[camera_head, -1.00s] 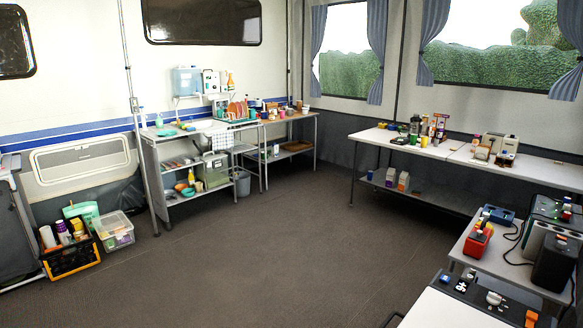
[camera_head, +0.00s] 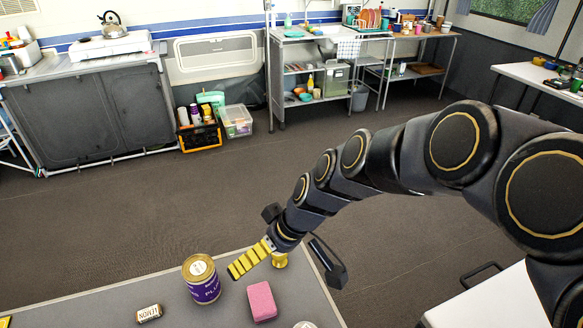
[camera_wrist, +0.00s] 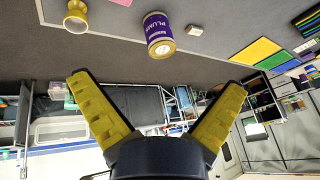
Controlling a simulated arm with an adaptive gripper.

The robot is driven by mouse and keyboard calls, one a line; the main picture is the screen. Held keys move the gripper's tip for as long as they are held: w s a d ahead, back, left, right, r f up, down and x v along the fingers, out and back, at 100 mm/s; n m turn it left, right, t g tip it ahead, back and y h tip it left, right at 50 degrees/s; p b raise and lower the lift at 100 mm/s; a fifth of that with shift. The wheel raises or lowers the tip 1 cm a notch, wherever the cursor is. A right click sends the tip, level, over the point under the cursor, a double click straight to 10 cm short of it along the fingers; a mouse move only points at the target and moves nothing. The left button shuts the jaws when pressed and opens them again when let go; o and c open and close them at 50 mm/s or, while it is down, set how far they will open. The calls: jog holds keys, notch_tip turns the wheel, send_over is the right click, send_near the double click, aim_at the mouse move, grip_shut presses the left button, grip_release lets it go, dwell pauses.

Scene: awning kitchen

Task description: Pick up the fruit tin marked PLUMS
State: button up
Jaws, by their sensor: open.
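The PLUMS tin (camera_head: 203,288), purple with a gold rim and pale round lid, stands upright on the grey tabletop in the head view. It also shows in the wrist view (camera_wrist: 160,28), beyond the fingers at the top middle, with PLUMS readable on its label. My gripper (camera_wrist: 158,84) is open and empty, its yellow fingers spread wide. In the head view one yellow finger of my gripper (camera_head: 245,260) shows right of the tin, apart from it in the picture. The exact gap and height are unclear.
A pink block (camera_head: 262,301) lies right of the tin. A small LEMON item (camera_head: 149,313) lies left of it. A yellow cup (camera_head: 279,260) stands near the table's far edge, close to my gripper. The grey table (camera_head: 110,300) has bare room around the tin.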

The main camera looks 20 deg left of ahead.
jog(key=a+f+n, duration=0.2)
jog(key=a+f, duration=0.3)
jog(key=a, duration=0.4)
jog(key=n+y, duration=0.1)
jog(key=n, duration=0.2)
send_near(199, 268)
jog(key=shift+t, duration=0.4)
jog(key=x, duration=0.4)
jog(key=shift+s+a+f, duration=0.2)
jog(key=shift+s+f, duration=0.1)
jog(key=shift+s, duration=0.05)
jog(key=shift+x, duration=3.9)
jog(key=c, duration=0.9)
jog(key=shift+c, duration=0.3)
